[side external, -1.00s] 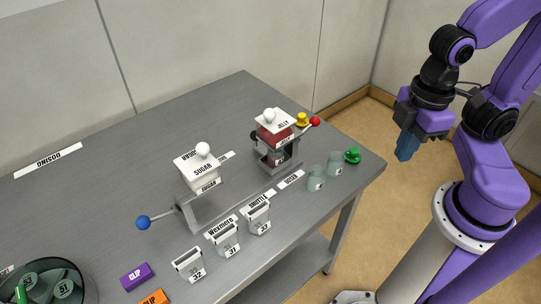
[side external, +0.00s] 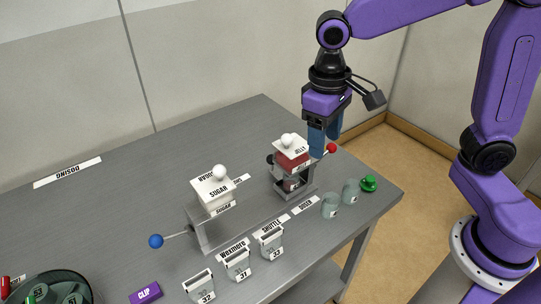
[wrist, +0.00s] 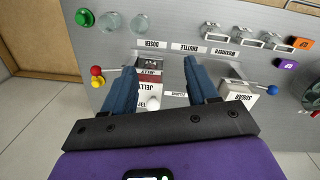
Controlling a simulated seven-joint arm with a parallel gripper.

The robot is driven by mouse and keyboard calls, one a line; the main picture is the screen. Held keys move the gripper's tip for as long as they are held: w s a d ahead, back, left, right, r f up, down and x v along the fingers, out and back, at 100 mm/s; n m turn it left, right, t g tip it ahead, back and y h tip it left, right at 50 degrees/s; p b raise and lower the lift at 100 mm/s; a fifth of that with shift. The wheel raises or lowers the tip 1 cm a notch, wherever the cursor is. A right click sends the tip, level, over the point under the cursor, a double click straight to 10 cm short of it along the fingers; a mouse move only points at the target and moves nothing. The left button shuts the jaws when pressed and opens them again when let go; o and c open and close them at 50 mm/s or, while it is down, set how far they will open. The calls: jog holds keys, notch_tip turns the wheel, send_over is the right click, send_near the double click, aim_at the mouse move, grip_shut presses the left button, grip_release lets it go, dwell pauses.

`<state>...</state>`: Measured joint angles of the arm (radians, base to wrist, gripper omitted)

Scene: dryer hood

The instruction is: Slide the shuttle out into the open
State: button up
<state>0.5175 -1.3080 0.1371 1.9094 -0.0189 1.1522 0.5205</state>
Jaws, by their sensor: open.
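The jelly dispenser (side external: 293,160) is a grey stand with a red, white-lidded hopper marked JELLY; it also shows in the wrist view (wrist: 150,80). A red ball (side external: 331,148) sticks out from it; a yellow ball (wrist: 98,81) is beside the red one in the wrist view. A SHUTTLE label (side external: 272,228) lies on the table in front. I cannot tell which part is the shuttle. My gripper (side external: 324,147) points down by the dispenser's far right side. In the wrist view its blue fingers are apart, with the hopper showing beyond them near the left finger.
A sugar dispenser (side external: 213,190) with a blue ball lever (side external: 156,241) stands left. Several labelled cups line the front edge; two clear glasses (side external: 331,204) and a green knob (side external: 369,183) are at the right.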

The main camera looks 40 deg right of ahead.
jog(key=w+a+f+m+g, duration=0.1)
jog(key=w+a+m, duration=0.1)
jog(key=w+m, duration=0.95)
jog(key=m, duration=0.3)
send_near(270, 156)
jog(key=shift+g+h, duration=0.3)
jog(key=f, duration=0.6)
jog(key=s+f, duration=0.1)
jog(key=f, duration=0.2)
jog(key=shift+d+f, duration=0.25)
jog(key=shift+f, duration=0.05)
jog(key=shift+c, duration=0.3)
grip_shut()
jog(key=a, duration=1.1)
jog(key=shift+a, duration=0.1)
jog(key=shift+o, duration=0.3)
grip_release()
